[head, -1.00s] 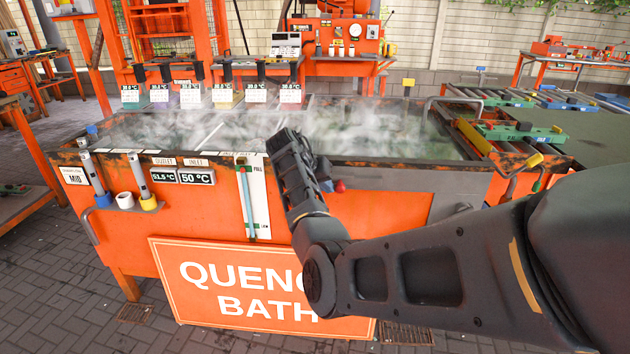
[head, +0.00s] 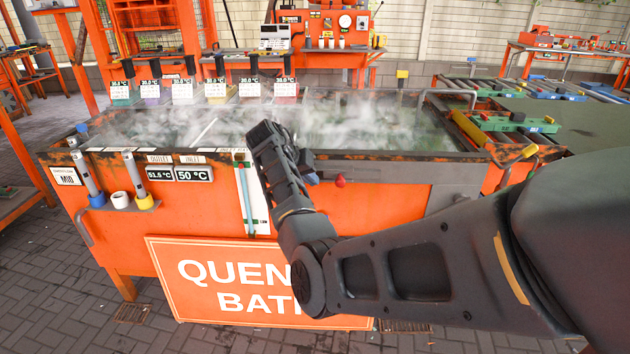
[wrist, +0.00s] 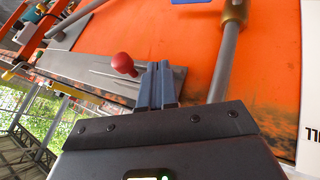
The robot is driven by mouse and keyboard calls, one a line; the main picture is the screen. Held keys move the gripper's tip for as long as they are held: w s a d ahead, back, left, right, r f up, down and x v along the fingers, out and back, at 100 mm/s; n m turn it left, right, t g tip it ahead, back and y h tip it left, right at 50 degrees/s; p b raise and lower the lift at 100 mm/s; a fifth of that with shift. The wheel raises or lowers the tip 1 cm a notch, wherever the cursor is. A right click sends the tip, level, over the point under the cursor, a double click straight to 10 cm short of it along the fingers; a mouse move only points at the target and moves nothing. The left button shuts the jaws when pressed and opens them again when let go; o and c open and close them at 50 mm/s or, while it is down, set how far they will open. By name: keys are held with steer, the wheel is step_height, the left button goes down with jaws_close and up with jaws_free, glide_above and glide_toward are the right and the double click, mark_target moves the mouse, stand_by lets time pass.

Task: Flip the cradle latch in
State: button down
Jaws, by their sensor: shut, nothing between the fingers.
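A red ball knob (head: 340,181) shows at the orange front of the bath, just right of my gripper. In the wrist view the red knob (wrist: 123,62) stands on a short stem by a grey metal plate (wrist: 110,75). It may belong to the cradle latch; no label confirms this. My gripper (head: 312,179) is small and partly hidden behind my wrist in the head view. In the wrist view my gripper (wrist: 157,70) has its blue-grey fingers together and empty. The knob appears left of the fingertips, with a visible gap in the picture; I cannot tell the depth.
The steaming quench bath (head: 400,205) fills the middle. A lever with a yellow grip (head: 529,151) is at its right end. A grey rod with a brass collar (wrist: 232,12) passes right of the fingers. A Quench Bath sign (head: 215,280) hangs in front.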

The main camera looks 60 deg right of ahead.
steer(key=v, duration=0.8)
steer(key=shift+w+f, duration=0.15)
steer(key=shift+f, duration=0.05)
steer(key=shift+a, duration=0.1)
